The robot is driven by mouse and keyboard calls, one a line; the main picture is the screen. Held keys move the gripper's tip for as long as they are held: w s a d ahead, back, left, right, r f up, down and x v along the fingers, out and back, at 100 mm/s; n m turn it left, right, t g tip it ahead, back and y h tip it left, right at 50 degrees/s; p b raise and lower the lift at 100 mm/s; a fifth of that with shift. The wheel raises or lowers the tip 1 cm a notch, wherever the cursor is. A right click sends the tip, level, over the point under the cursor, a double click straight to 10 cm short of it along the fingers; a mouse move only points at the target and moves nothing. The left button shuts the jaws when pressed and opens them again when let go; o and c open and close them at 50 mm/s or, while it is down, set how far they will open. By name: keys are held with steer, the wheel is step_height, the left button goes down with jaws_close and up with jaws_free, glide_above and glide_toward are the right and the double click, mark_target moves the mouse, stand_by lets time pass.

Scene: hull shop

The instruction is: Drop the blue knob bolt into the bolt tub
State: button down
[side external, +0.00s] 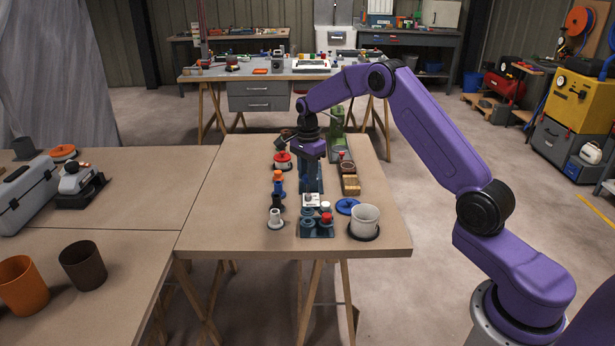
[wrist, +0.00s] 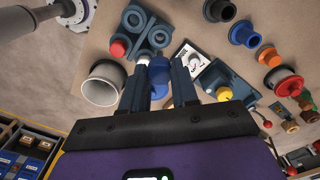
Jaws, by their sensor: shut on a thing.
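My gripper (wrist: 161,66) is shut on the blue knob bolt (wrist: 160,82), whose blue body shows between the two dark fingers in the wrist view. In the side external view my gripper (side external: 313,187) points down over the middle of the bench, behind the white dial box, and the bolt cannot be made out there. The bolt tub (side external: 364,222), a pale round open cup, stands at the front right of the bench. It also shows in the wrist view (wrist: 103,84), to the left of the fingers. The gripper is apart from the tub.
A blue-grey socket block (side external: 317,228) with a red knob (wrist: 118,48) stands left of the tub. A blue disc (side external: 347,206) lies behind the tub. The white dial box (wrist: 192,61) is close to the fingers. Several spools (side external: 277,182) line the left side.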

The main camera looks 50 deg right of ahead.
mark_target(364, 222)
steer(key=s+d+f, duration=0.1)
steer(key=s+d, duration=0.9)
steer(key=s, duration=0.5)
step_height(364, 222, down, 6)
steer(key=shift+s+d, duration=0.2)
steer(key=c, duration=0.8)
jaws_free()
